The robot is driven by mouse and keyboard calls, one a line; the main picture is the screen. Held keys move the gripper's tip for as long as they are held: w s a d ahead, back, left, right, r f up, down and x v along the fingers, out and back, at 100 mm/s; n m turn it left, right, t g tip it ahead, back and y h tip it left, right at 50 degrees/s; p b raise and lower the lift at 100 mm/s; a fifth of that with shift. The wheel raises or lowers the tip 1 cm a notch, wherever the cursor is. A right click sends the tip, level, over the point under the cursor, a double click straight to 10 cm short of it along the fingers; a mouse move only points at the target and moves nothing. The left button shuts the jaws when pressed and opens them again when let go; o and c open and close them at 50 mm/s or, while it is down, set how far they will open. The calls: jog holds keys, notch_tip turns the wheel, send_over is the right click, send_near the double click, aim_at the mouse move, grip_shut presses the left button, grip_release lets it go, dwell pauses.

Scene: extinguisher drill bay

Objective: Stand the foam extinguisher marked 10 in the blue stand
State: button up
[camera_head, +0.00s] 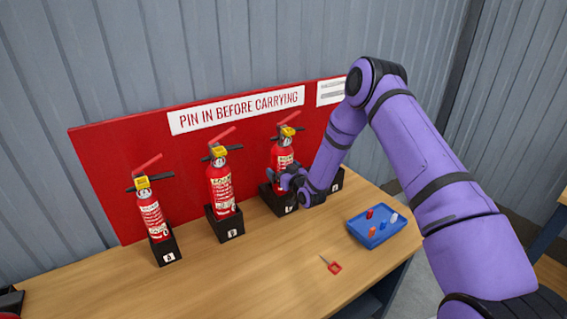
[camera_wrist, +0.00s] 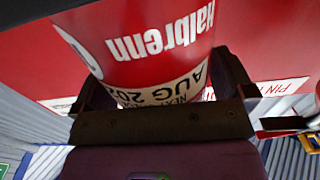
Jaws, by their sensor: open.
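Three red extinguishers with yellow collars stand in black holders: a left one (camera_head: 152,215), a middle one (camera_head: 221,188) and a right one (camera_head: 282,153). No number 10 is readable on any of them. My gripper (camera_head: 284,181) is at the lower body of the right extinguisher. In the wrist view, my gripper (camera_wrist: 160,88) is open, with its jaws on either side of a red cylinder (camera_wrist: 150,35) lettered "Halbrenn" and "AUG 202", upside down in the picture. Contact cannot be told. No blue stand is identifiable in view.
A blue tray (camera_head: 362,239) with small red, blue and white pieces lies right of the holders. A red-handled item (camera_head: 334,267) lies in front. A red board (camera_head: 110,170) stands behind. Another black holder (camera_head: 338,181) is partly hidden by my arm. The front-left wooden table (camera_head: 200,285) is clear.

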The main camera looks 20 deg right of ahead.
aim_at(282, 153)
jog(key=c, duration=1)
jog(key=shift+w+r, duration=0.15)
jog(key=shift+c, duration=0.9)
jog(key=shift+r, duration=0.1)
jog(key=shift+r, duration=0.15)
jog(key=shift+r, duration=2.95)
